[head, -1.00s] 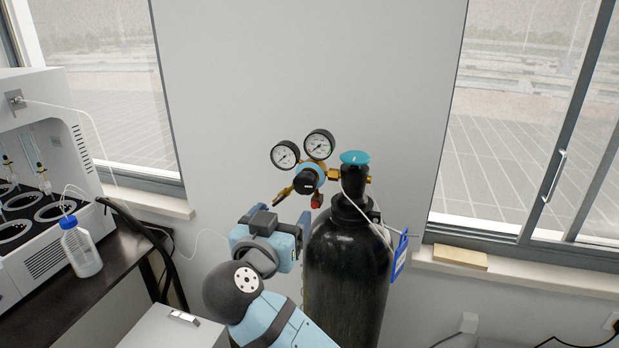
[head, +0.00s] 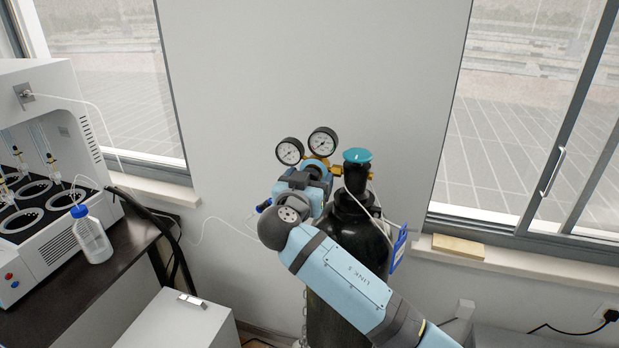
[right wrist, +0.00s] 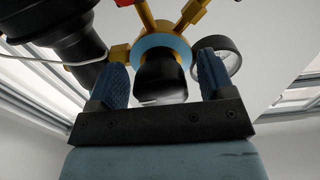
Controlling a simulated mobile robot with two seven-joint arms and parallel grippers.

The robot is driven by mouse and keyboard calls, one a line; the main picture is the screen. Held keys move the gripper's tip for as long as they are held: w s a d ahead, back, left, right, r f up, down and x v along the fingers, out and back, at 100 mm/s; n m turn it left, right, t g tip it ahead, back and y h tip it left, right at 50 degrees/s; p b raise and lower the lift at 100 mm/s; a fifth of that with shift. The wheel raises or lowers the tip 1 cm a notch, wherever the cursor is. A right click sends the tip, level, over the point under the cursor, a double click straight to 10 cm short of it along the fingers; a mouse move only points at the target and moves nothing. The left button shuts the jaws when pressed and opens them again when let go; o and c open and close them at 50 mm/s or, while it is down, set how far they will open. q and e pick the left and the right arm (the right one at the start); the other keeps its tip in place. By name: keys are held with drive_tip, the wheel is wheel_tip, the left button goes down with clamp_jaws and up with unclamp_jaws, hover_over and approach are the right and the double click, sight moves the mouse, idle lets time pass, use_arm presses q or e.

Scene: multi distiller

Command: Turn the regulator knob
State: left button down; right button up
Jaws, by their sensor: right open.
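The regulator knob (right wrist: 160,77) is a black cap on a blue ring with brass fittings. In the right wrist view it lies between the two blue fingers of my right gripper (right wrist: 162,82), which is open; a gap shows on either side of the knob. In the head view my right gripper (head: 312,178) is in front of the regulator and hides the knob. Two round gauges, the left gauge (head: 290,151) and the right gauge (head: 323,141), stand above it. The black gas cylinder (head: 345,235) with a teal valve handwheel (head: 357,155) stands at the right. My left gripper is not in view.
A white distiller (head: 50,150) and a bottle with a blue cap (head: 92,237) stand on a dark bench at the left. A white box (head: 175,325) is below. A blue tag (head: 399,247) hangs on the cylinder's right side. Wall and windows are behind.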

drive_tip(key=c, duration=0.9)
